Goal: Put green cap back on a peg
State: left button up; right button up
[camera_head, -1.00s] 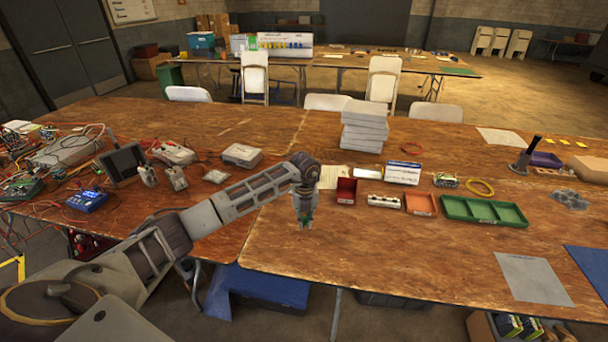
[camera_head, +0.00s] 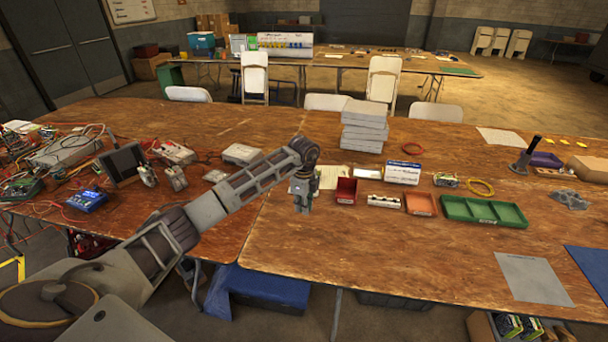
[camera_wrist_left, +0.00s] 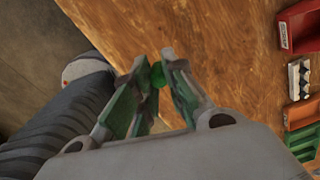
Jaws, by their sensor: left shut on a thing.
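My left gripper (camera_head: 302,208) hangs pointing down over the front part of the brown table, left of the red bin. In the left wrist view its fingertips (camera_wrist_left: 154,74) are closed on a small round green cap (camera_wrist_left: 158,75). A white block with dark round spots, likely the peg holder (camera_head: 384,201), lies between the red bin and the orange bin; it also shows at the right edge of the left wrist view (camera_wrist_left: 299,79). The gripper is apart from it, to its left. Single pegs are too small to make out. My right gripper is not in view.
The red bin (camera_head: 346,191), orange bin (camera_head: 420,205) and green divided tray (camera_head: 483,211) stand in a row to the right. Grey boxes (camera_head: 364,125) are stacked behind. Electronics and cables crowd the left. The table front before the bins is clear.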

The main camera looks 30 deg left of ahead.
pick_arm(q)
jog(key=shift+w+a+r+n, duration=0.15)
jog(key=shift+r+n, duration=0.2)
jog(key=shift+n, duration=0.65)
jog(key=shift+r+n, duration=0.15)
jog(key=shift+n, duration=0.25)
jog(key=shift+w, duration=0.1)
